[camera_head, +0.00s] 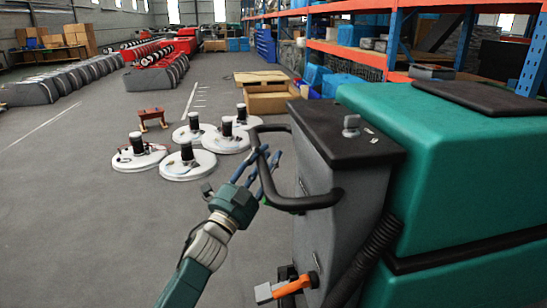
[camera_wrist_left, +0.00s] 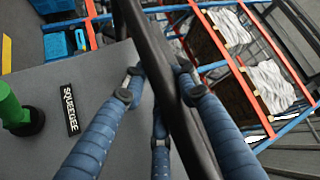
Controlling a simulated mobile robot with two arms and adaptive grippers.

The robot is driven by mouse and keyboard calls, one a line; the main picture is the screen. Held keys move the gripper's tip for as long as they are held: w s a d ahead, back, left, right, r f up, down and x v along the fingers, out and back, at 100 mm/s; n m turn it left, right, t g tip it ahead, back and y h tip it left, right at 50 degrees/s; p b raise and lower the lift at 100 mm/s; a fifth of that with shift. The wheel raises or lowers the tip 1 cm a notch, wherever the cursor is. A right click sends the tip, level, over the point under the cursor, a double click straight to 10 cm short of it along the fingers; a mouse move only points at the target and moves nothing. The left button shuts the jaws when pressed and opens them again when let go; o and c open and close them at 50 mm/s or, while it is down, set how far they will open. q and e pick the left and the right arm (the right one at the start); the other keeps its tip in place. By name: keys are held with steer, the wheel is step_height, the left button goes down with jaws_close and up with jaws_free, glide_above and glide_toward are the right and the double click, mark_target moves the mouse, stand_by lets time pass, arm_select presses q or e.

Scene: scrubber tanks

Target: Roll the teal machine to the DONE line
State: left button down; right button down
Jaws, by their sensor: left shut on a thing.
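The teal machine (camera_head: 445,165) fills the right side of the head view, with a grey-black rear housing and a black looped handle (camera_head: 300,203). My left gripper (camera_head: 266,170) has its blue fingers closed around the handle's near-left bar. In the left wrist view the fingers (camera_wrist_left: 158,88) lie on both sides of the black handle bar (camera_wrist_left: 165,70). A panel labelled SQUEEGEE (camera_wrist_left: 72,108) and a green lever (camera_wrist_left: 14,108) show beside it. No line marked DONE is readable. My right gripper is out of view.
Several round white disc units (camera_head: 188,162) stand on the floor ahead and left, with a small red-brown stand (camera_head: 153,118) behind. Cardboard boxes (camera_head: 270,98) and orange-blue shelving (camera_head: 345,50) are beyond the machine. White floor markings (camera_head: 188,100) show further off. The left floor is open.

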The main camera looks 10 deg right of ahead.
arm_select(q)
steer(key=shift+a+f+y, duration=0.3)
steer(key=shift+a+f, duration=0.1)
steer(key=shift+f, duration=0.45)
steer(key=c, duration=1.3)
jaws_free()
steer(key=shift+a+r, duration=0.1)
steer(key=shift+o, duration=0.2)
steer(key=shift+d+r, duration=0.1)
steer(key=shift+d, duration=0.1)
steer(key=shift+s+d+r, duration=0.1)
steer(key=shift+d+r, duration=0.05)
steer(key=shift+d, duration=0.05)
steer(key=shift+s, duration=0.1)
steer(key=shift+s+a+f, duration=0.2)
steer(key=shift+f, duration=0.05)
steer(key=v, duration=1.1)
steer(key=shift+a, duration=0.35)
steer(key=shift+w, duration=0.1)
